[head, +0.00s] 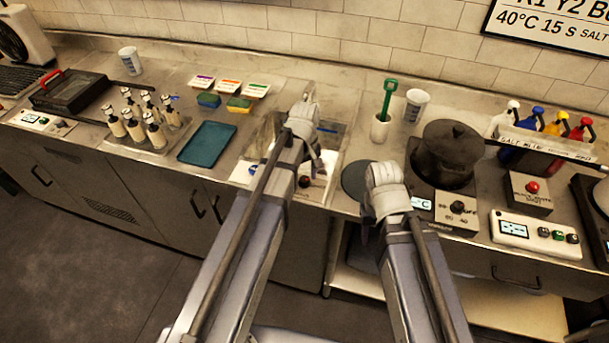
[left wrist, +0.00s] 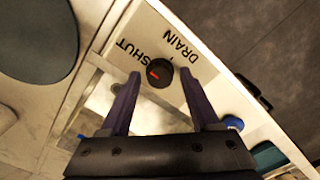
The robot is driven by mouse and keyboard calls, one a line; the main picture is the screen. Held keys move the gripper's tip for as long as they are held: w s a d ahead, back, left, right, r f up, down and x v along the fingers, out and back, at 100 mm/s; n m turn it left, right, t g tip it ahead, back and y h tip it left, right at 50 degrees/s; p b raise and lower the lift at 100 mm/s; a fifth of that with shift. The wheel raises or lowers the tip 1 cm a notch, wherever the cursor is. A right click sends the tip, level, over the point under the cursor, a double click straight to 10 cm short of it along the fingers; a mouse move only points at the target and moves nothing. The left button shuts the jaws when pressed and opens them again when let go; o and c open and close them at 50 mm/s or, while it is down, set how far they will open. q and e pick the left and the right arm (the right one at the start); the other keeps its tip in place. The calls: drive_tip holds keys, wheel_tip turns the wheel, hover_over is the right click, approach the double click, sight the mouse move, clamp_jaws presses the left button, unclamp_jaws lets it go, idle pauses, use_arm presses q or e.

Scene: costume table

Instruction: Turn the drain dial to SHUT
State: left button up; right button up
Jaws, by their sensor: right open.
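The drain dial (left wrist: 158,73) is a round black knob with a red mark, on a white panel (left wrist: 205,70) in the left wrist view. The word SHUT is printed to its left and DRAIN to its right. The red mark lies on the knob's left part, towards the SHUT side. My left gripper (left wrist: 161,74) is open, with one dark finger on each side of the dial; both look apart from it. In the head view my left arm partly covers this panel. My right gripper (head: 366,230) is open by the counter's front edge, its fingers mostly hidden.
A steel basin (head: 265,137) lies behind the panel. A teal tray (head: 207,144) and several pump bottles stand to the left. A dark round pad (head: 355,180), a black pot (head: 445,155) and a cup with a green scoop (head: 381,127) stand to the right.

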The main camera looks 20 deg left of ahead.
sight(306, 181)
use_arm(q)
drive_tip(key=shift+o, duration=0.2)
wheel_tip(306, 181, up, 8)
drive_tip(key=p, duration=0.8)
drive_tip(key=shift+f, duration=0.1)
drive_tip(key=shift+s+d, duration=0.25)
drive_tip(key=shift+s, duration=0.05)
drive_tip(key=s+d+f+m+y+b, duration=0.1)
drive_tip(key=s+d+f+m+b, duration=0.1)
drive_tip(key=s+d+m, duration=0.7)
drive_tip(key=s+m, duration=0.3)
drive_tip(key=s, duration=0.2)
drive_tip(key=shift+d, duration=0.4)
